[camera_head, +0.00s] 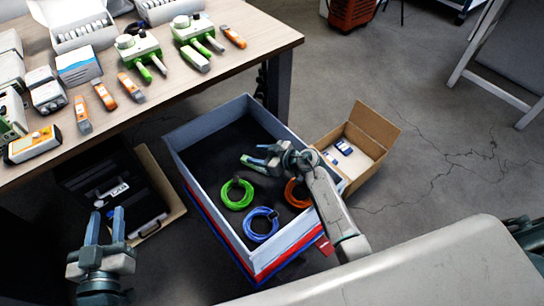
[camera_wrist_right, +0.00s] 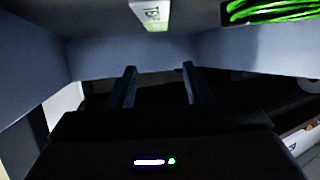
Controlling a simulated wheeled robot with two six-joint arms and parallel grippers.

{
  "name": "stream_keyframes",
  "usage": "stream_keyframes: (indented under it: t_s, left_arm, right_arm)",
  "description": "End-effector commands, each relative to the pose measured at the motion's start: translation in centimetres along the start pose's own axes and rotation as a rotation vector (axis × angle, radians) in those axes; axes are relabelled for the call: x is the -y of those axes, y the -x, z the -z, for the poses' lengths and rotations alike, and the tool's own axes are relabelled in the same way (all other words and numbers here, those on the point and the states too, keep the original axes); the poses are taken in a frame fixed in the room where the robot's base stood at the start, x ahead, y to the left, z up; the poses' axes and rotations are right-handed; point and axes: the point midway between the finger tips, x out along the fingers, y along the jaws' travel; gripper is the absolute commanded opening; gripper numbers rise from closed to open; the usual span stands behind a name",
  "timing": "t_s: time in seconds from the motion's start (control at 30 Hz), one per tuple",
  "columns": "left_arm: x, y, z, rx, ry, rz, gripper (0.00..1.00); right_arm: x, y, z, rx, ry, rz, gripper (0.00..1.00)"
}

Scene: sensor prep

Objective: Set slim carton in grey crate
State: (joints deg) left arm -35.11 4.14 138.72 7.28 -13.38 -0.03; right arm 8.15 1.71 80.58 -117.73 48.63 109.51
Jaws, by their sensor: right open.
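The grey crate (camera_head: 186,172) stands on the floor at the centre of the head view, with a dark inside. My right gripper (camera_head: 251,155) is over the inside of the crate, open and apparently empty. In the right wrist view its two fingers (camera_wrist_right: 160,68) stand apart with the crate wall (camera_wrist_right: 135,53) behind them. A white carton end with green print (camera_wrist_right: 153,14) shows at the top of that view, beyond the fingertips. I cannot pick it out in the head view. My left gripper (camera_head: 105,214) is open and empty at lower left.
Green (camera_head: 236,194), blue (camera_head: 261,224) and orange (camera_head: 297,193) cable coils lie in the crate. An open cardboard box (camera_head: 381,137) stands to its right and a black case (camera_head: 138,205) to its left. The table (camera_head: 262,35) holds handheld devices and a white-and-blue box (camera_head: 79,68).

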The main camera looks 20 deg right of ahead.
Motion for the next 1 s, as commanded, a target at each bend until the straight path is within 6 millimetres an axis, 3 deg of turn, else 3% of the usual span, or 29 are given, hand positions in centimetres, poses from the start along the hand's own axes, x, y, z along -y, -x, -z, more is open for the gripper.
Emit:
stream_keyframes:
  t_s: [0.03, 0.4, 0.6, 1.0]
  left_arm:
    - [0.0, -0.1, 0.4, -0.028, -0.005, -0.001, 0.36]
    - [-0.6, 3.8, -7.1, 0.4, 0.053, -0.004, 0.36]
    - [-1.1, 6.5, -10.0, 0.587, 0.077, -0.011, 0.36]
    - [-1.4, 8.2, -11.6, 0.693, 0.088, -0.016, 0.36]
  right_arm:
    - [0.0, 0.2, 0.2, -0.001, 0.001, 0.0, 0.45]
    - [-0.1, 4.4, 0.4, 0.002, 0.002, -0.001, 0.45]
    - [-0.1, 6.5, 0.4, 0.001, 0.002, -0.001, 0.45]
    - [0.1, 7.8, 0.6, -0.019, 0.005, -0.007, 0.45]
